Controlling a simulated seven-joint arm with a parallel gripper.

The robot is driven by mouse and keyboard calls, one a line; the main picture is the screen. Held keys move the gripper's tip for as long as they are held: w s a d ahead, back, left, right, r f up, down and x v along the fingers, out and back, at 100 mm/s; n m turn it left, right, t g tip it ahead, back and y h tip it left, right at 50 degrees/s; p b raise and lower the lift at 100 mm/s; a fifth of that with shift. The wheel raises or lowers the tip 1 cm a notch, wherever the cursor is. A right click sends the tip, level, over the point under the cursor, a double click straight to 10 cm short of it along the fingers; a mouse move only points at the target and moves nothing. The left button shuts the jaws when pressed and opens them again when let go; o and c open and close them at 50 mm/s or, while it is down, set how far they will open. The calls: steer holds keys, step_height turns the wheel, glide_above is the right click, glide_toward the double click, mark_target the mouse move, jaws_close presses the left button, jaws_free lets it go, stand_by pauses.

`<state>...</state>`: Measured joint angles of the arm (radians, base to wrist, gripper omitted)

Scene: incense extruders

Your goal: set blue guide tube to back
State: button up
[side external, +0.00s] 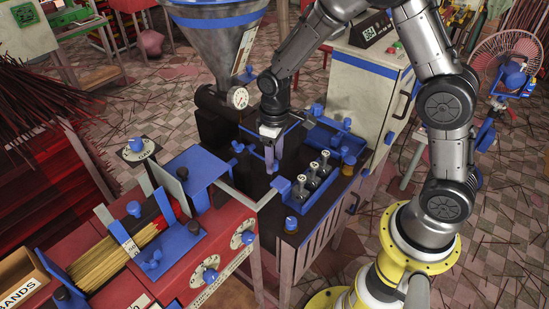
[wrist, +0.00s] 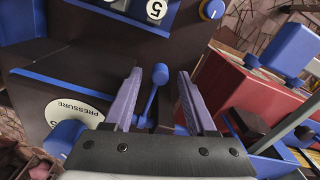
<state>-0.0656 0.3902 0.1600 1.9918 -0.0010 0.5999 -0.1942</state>
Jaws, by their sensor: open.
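A blue tray (side external: 330,193) with several black numbered plungers stands right of my gripper. The red machine (side external: 182,268) with blue knobs and incense sticks fills the front left. A white cabinet (side external: 363,88) stands behind right.

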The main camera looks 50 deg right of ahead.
steer(key=shift+f, duration=0.3)
jaws_close()
steer(key=shift+r, duration=0.1)
stand_by(1.2)
